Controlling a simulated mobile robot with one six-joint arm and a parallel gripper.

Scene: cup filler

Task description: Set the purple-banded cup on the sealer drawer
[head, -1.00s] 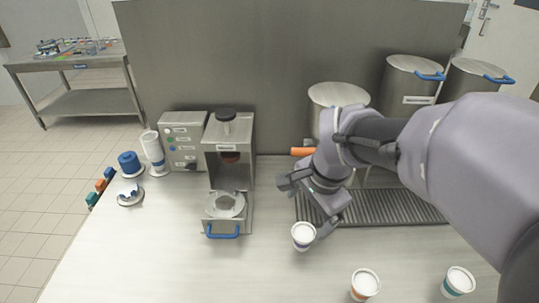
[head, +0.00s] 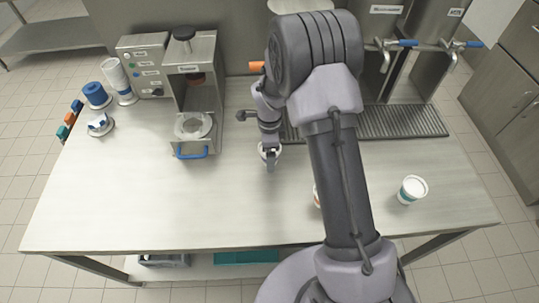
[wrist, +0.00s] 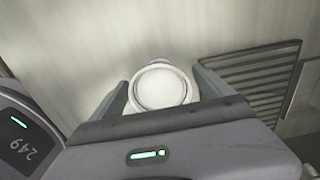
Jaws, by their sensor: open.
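A white lidded cup (wrist: 160,88) stands between the two fingers of my gripper (wrist: 162,92) in the wrist view, seen from above; its band is hidden there. In the head view the cup (head: 263,149) is mostly covered by my gripper (head: 270,157), on the counter right of the sealer. The fingers are open, one on each side of the cup; I cannot tell whether either touches it. The sealer (head: 196,72) is a steel machine. Its drawer (head: 193,141), with a round holder and a blue handle (head: 192,153), is out at the front and empty.
A teal-banded cup (head: 412,189) stands at the right; an orange-banded cup (head: 316,196) is mostly behind my arm. A drip grate (head: 400,122) lies behind my gripper. A control box (head: 146,62) stands left of the sealer. The front left counter is clear.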

